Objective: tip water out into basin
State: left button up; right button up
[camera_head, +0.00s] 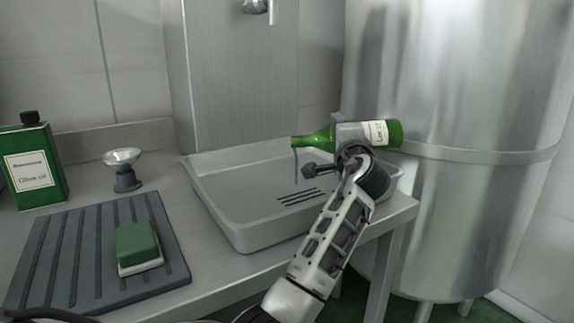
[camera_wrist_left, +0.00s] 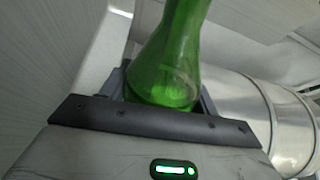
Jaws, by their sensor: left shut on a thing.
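A green glass bottle with a white label (camera_head: 375,133) lies almost level in the air, its neck pointing left and slightly down. My left gripper (camera_head: 349,150) is shut on it around its middle. In the left wrist view the green bottle (camera_wrist_left: 172,60) sits between the fingers, with some liquid visible inside. A thin bluish stream of water (camera_head: 296,162) falls from the mouth. The grey metal basin (camera_head: 238,190) stands below the mouth, with dark slots in its floor. The arm hides part of its right side. My right gripper is not in view.
A large steel tank (camera_head: 455,190) stands close behind and right of the bottle. A ribbed dark mat (camera_head: 70,250) with a green sponge (camera_head: 137,243), an olive oil tin (camera_head: 32,165) and a small metal-topped stand (camera_head: 124,168) are on the counter at left. A tap (camera_head: 258,6) hangs above.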

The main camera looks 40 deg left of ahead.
pick_arm(q)
jog(key=shift+r+n, duration=0.1)
jog(key=shift+n, duration=0.3)
dwell(0.5)
